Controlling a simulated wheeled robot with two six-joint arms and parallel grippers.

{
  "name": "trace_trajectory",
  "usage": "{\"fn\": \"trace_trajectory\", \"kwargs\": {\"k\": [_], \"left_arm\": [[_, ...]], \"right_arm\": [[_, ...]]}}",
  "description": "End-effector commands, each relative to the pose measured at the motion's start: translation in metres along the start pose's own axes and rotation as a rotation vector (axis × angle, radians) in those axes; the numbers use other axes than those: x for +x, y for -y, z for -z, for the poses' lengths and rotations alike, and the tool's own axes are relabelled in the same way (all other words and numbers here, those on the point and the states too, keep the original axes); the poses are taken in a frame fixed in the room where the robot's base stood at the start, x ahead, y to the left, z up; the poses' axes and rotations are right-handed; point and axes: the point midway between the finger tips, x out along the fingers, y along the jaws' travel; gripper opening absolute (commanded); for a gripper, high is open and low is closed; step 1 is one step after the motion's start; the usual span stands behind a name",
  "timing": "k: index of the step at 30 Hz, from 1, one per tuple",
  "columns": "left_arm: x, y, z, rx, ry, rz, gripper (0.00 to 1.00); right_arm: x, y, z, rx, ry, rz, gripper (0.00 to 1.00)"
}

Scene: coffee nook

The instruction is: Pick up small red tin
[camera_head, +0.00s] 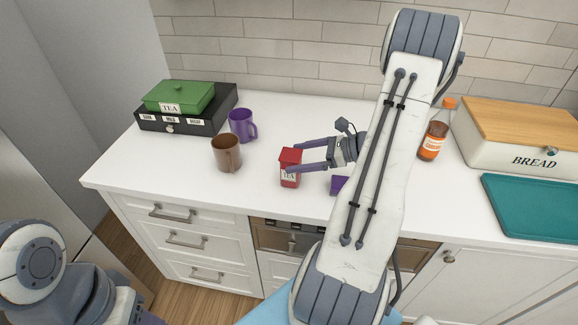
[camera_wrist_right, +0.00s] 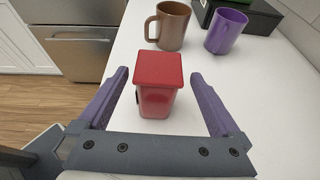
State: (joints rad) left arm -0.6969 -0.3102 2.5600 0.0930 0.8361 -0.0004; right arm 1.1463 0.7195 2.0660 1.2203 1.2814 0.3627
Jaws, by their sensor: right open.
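In the right wrist view the tin (camera_wrist_right: 158,85) stands between the two open fingers (camera_wrist_right: 158,92), with a gap visible on each side. The fingers do not appear to touch it. My left gripper is not visible; only part of my left arm shows at the lower left.
A brown mug (camera_head: 226,153) and a purple mug (camera_head: 241,124) stand left of the tin. A green tea box (camera_head: 180,97) sits on a black drawer box (camera_head: 215,112). A purple object (camera_head: 338,184) is partly hidden by my right arm. A bottle (camera_head: 432,140), bread box (camera_head: 505,150) and teal board (camera_head: 535,205) are right.

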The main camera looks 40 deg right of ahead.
Motion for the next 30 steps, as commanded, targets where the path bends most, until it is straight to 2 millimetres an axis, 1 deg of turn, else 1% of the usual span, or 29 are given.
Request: {"fn": "trace_trajectory", "kwargs": {"k": [5,9,13,16,21,22,23,24,26,27,29,30], "left_arm": [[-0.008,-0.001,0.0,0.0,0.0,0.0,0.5],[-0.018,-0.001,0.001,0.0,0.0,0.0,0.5],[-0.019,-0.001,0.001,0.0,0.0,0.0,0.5],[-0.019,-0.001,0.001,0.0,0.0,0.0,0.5],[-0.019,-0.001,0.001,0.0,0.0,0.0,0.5],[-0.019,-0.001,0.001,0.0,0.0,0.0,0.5],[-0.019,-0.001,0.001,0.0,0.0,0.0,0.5],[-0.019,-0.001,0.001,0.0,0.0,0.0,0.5],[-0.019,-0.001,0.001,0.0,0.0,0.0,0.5],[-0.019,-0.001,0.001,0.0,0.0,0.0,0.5],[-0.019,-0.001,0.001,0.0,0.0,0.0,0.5],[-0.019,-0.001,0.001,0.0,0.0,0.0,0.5]], "right_arm": [[0.016,-0.002,-0.004,0.0,0.0,-0.006,1.0],[0.038,-0.004,-0.007,0.001,0.0,-0.008,1.0],[0.054,-0.003,-0.005,-0.001,-0.001,-0.005,1.0],[0.058,-0.003,-0.004,-0.001,-0.001,-0.004,1.0],[0.058,-0.002,-0.004,-0.002,-0.001,-0.003,1.0],[0.058,-0.002,-0.004,-0.002,-0.001,-0.003,0.96],[0.058,-0.002,-0.004,-0.002,-0.001,-0.003,0.85],[0.058,-0.002,-0.004,-0.002,-0.001,-0.003,0.69],[0.058,-0.002,-0.004,-0.002,-0.001,-0.003,0.46],[0.058,-0.002,-0.004,-0.002,-0.001,-0.003,0.31],[0.058,-0.002,-0.004,-0.002,-0.001,-0.003,0.08],[0.058,-0.002,-0.005,-0.002,0.0,-0.003,0.04]]}}
